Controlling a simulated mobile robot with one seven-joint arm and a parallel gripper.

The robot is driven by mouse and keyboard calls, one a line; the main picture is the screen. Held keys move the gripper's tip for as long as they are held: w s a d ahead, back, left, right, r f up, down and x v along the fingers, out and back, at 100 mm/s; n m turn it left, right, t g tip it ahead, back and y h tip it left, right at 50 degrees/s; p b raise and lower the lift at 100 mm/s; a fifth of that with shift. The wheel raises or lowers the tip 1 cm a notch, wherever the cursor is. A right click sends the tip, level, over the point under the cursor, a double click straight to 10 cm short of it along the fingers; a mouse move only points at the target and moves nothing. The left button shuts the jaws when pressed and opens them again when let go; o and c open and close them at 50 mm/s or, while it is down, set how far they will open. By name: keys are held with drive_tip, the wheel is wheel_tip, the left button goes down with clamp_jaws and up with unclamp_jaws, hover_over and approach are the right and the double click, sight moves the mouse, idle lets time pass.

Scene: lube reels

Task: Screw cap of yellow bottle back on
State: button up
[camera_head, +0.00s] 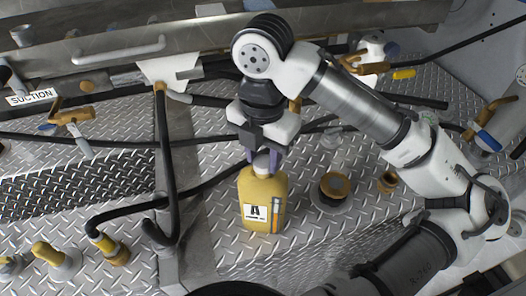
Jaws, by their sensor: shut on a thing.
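The yellow bottle (257,190) stands on the diamond-plate floor in the middle of the view, with a white label marked with a black letter on its front. My gripper (263,157) is directly above it, pointing down, with its purple fingers at the bottle's neck. A pale grey cap (262,163) shows between the fingers on top of the bottle, and my gripper is shut on it. The fingers partly hide the cap, and I cannot tell how tightly it sits on the neck.
A round fitting with an orange-brown rim (336,188) is close to the right of the bottle. A black hose (170,160) hangs to the left, and yellow-capped fittings (112,250) are at lower left. A metal rail (130,55) crosses the back. Bare plate lies in front of the bottle.

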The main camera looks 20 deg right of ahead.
drive_tip(key=m+p, duration=0.1)
drive_tip(key=m, duration=0.2)
drive_tip(key=shift+r+p, duration=0.15)
drive_tip(key=shift+p, duration=0.2)
drive_tip(key=shift+m, duration=1.1)
drive_tip(key=shift+m, duration=0.8)
drive_tip(key=m, duration=0.3)
drive_tip(key=shift+f+m, duration=0.2)
drive_tip(key=shift+m, duration=0.1)
drive_tip(key=m, duration=0.4)
drive_tip(key=shift+m, duration=0.6)
